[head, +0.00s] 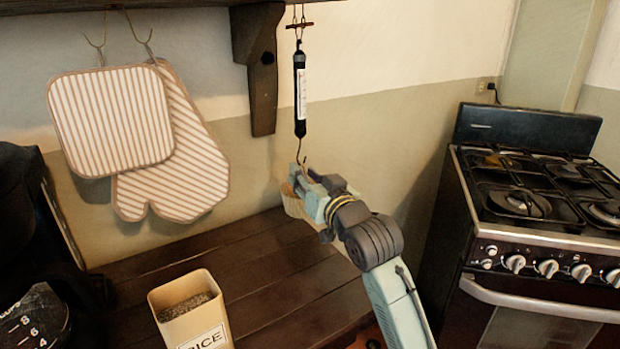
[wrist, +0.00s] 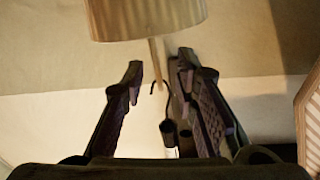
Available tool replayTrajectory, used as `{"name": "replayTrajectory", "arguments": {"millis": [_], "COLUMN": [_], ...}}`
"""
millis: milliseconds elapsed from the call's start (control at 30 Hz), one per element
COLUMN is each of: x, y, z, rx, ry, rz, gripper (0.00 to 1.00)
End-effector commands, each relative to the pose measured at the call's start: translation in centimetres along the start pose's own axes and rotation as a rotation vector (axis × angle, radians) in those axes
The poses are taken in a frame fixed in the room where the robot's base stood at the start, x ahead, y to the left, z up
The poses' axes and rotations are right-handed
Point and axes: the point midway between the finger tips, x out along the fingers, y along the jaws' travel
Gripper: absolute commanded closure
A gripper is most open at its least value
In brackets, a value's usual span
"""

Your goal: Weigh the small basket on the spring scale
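The spring scale (head: 300,92), a black tube with a white face, hangs upright below the shelf. Its hook (head: 300,153) is just above my gripper. The small pale basket (head: 293,204) is partly hidden behind my gripper in the head view; its side shows at the top of the wrist view (wrist: 147,18). Its thin handle (wrist: 155,58) reaches between my gripper's (wrist: 160,64) two fingers, with gaps on both sides. My gripper is open around it. The hook's curved end meets the handle's end; I cannot tell whether it bears the basket.
A rice canister (head: 188,309) stands on the dark wooden table (head: 250,262) below. Striped oven mitts (head: 178,150) hang at the left. The stove (head: 520,200) is at the right. A wooden bracket (head: 262,90) is close left of the scale.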

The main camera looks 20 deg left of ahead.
Motion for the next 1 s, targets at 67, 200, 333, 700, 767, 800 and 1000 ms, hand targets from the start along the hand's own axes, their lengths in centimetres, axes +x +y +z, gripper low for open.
{"name": "replayTrajectory", "arguments": {"millis": [67, 200, 333, 700, 767, 800, 1000], "x": [0.01, -0.01, -0.02, -0.04, -0.04, -0.04, -0.04], "y": [0.00, 0.01, 0.01, 0.10, 0.09, 0.08, 0.06], "z": [0.02, 0.02, 0.02, 0.01, 0.01, 0.01, -0.01], "rx": [0.000, 0.000, 0.000, 0.000, 0.000, 0.000, 0.000], "ry": [0.000, 0.000, 0.000, 0.000, 0.000, 0.000, 0.000], "rz": [0.000, 0.000, 0.000, 0.002, 0.002, 0.002, 0.001], "gripper": [0.73, 0.76, 0.84, 1.00, 1.00, 1.00, 1.00]}}
